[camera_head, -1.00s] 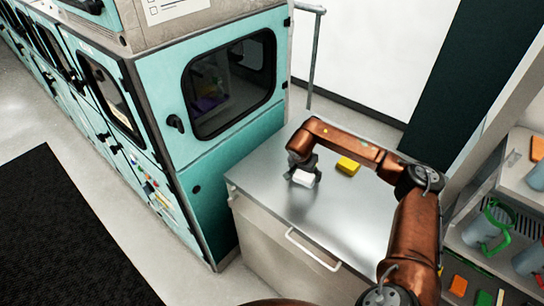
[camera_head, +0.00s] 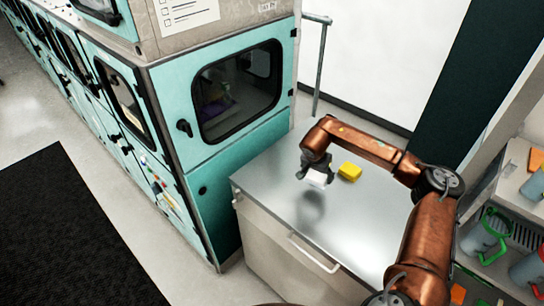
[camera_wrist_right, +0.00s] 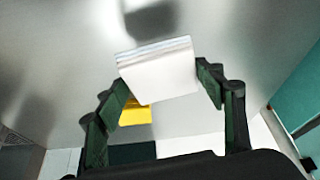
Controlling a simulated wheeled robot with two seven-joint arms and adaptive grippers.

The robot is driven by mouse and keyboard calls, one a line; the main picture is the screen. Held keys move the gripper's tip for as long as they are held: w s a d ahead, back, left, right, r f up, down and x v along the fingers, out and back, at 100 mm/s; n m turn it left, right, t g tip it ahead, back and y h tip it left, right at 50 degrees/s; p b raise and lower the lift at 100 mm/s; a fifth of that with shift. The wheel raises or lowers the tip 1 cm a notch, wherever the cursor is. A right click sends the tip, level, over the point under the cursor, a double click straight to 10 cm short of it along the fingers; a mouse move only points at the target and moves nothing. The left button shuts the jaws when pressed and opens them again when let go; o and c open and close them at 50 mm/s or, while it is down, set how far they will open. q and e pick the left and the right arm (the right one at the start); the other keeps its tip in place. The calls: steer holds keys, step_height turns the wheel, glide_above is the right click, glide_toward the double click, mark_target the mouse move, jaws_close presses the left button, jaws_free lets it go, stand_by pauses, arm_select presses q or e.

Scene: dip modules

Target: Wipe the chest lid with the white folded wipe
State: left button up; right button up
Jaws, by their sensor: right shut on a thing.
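The white folded wipe (camera_head: 315,179) is in my right gripper (camera_head: 316,167), above the silver metal chest lid (camera_head: 345,225). A dark shadow or reflection lies on the lid below it, apart from the wipe, so the wipe looks lifted clear. In the right wrist view the wipe (camera_wrist_right: 158,72) sits between the two dark green fingers, its layered edge showing. The lid (camera_wrist_right: 250,40) fills much of that view. My left gripper is not in view.
A yellow block (camera_head: 349,171) lies on the lid just right of the wipe. A teal cabinet (camera_head: 225,170) with a dark window stands left of the chest. Shelves with jugs (camera_head: 484,238) are at the right. The front of the lid is clear.

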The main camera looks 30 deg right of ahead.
steer(key=shift+a+r+p, duration=0.1)
steer(key=shift+r+p, duration=0.4)
steer(key=shift+r, duration=0.6)
